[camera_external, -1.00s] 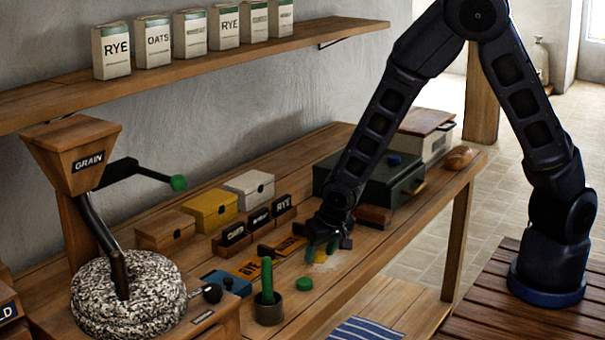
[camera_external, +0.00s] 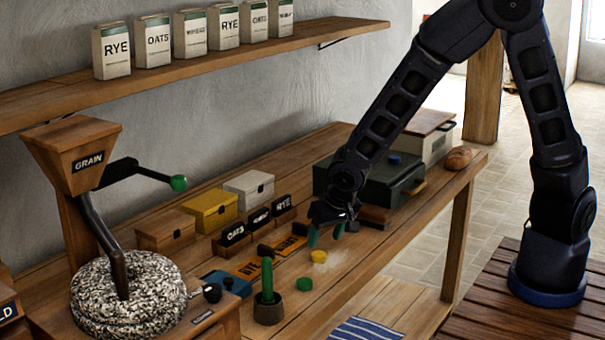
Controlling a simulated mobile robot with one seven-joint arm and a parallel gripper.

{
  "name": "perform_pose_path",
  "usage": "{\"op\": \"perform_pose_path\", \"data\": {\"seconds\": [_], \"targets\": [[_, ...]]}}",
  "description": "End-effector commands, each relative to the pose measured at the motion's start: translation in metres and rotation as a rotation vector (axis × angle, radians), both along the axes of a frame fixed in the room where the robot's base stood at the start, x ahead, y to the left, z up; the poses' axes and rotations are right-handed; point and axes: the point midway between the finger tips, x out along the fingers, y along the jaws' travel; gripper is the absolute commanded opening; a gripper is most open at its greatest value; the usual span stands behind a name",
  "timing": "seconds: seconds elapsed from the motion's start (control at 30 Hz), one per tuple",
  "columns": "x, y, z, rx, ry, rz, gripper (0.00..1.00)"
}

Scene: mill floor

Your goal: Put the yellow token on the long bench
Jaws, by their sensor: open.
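The yellow token (camera_external: 319,256) lies flat on the long bench (camera_external: 372,252), near its front edge, with a pale dusty patch beside it. My gripper (camera_external: 325,236) is above and just behind the token, with its green-tipped fingers apart and nothing between them. The token is fully in sight and apart from the fingers.
Labelled blocks (camera_external: 258,218) and small boxes (camera_external: 248,189) are behind. A dark green chest (camera_external: 370,181) stands to the right. The bench's front strip right of the token is clear.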

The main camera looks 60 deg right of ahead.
Motion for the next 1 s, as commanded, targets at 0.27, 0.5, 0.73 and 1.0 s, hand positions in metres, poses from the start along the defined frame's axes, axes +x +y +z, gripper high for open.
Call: {"op": "perform_pose_path", "data": {"seconds": [0.27,0.5,0.73,1.0], "targets": [[-0.009,0.005,0.024,0.001,-0.002,0.003,0.54],[-0.017,0.008,0.043,0.001,0.000,0.003,0.54],[-0.022,0.010,0.057,0.001,0.000,0.003,0.54],[-0.024,0.010,0.062,0.001,0.001,0.000,0.54]]}}
